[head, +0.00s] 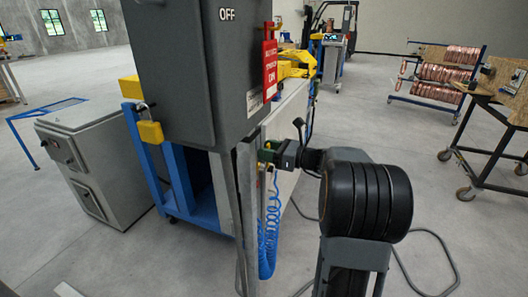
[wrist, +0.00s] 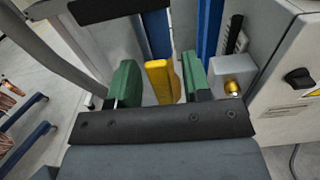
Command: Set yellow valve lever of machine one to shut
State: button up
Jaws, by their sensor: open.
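The yellow valve lever (wrist: 161,82) shows in the wrist view as an upright yellow bar. My gripper (wrist: 158,76) is open, with one green finger pad on each side of the lever. A gap shows between the lever and the left pad, and a smaller one to the right pad. In the head view my gripper (head: 268,152) reaches the side of the machine, below and right of the grey cabinet (head: 190,75) marked OFF. The lever is mostly hidden there by my gripper.
A coiled blue hose (head: 268,225) hangs just below my gripper. A red tag (head: 270,68) hangs on the cabinet. A grey control box (head: 95,165) stands at left.

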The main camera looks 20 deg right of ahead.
grip_shut()
